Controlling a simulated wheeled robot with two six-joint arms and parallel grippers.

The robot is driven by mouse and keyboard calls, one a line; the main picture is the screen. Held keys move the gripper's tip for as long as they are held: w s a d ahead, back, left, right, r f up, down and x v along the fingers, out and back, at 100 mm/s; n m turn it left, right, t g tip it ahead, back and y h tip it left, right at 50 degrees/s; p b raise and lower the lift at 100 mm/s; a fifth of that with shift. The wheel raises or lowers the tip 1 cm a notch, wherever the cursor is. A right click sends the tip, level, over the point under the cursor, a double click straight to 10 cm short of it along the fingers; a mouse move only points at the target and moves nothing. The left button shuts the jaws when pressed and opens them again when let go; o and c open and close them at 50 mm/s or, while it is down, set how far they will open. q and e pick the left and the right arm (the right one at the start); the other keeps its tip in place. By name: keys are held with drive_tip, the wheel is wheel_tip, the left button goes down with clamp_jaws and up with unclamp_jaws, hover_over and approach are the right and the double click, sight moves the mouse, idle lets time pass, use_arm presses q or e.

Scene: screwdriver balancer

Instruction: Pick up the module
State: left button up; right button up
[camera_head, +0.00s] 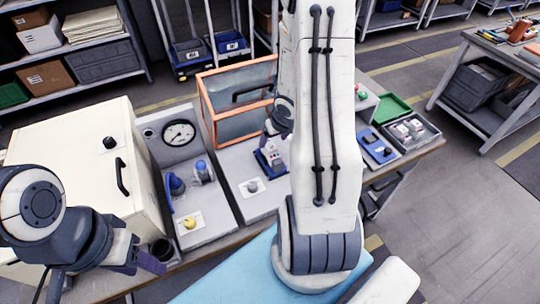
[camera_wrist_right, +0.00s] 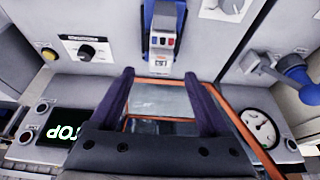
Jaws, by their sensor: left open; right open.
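A small pale module (camera_head: 273,157) with coloured marks sits in a blue holder (camera_head: 264,171) on the grey bench unit. The right wrist view shows the module (camera_wrist_right: 162,40) beyond my fingertips, in the blue holder (camera_wrist_right: 178,14). My right gripper (camera_wrist_right: 160,74) is open and empty, its two purple fingers apart, with a gap to the module. The head view shows only part of my right gripper (camera_head: 279,117), near the holder. My left gripper (camera_head: 148,262) is open and empty at the lower left, far from the module. More pale modules (camera_head: 408,129) lie in a grey tray (camera_head: 428,141).
An orange-framed clear box (camera_head: 224,108) stands behind the module. A gauge (camera_head: 179,133) and blue valves (camera_head: 176,184) are left of it. A white cabinet (camera_head: 84,160) stands at the far left.

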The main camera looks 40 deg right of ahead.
sight(270, 146)
drive_tip(key=b+x, duration=0.2)
drive_tip(key=x, duration=0.4)
drive_tip(key=shift+w+f+b, duration=0.2)
drive_tip(key=shift+f+b, duration=0.05)
drive_tip(key=shift+b, duration=0.1)
drive_tip(key=shift+r, duration=0.1)
clamp_jaws()
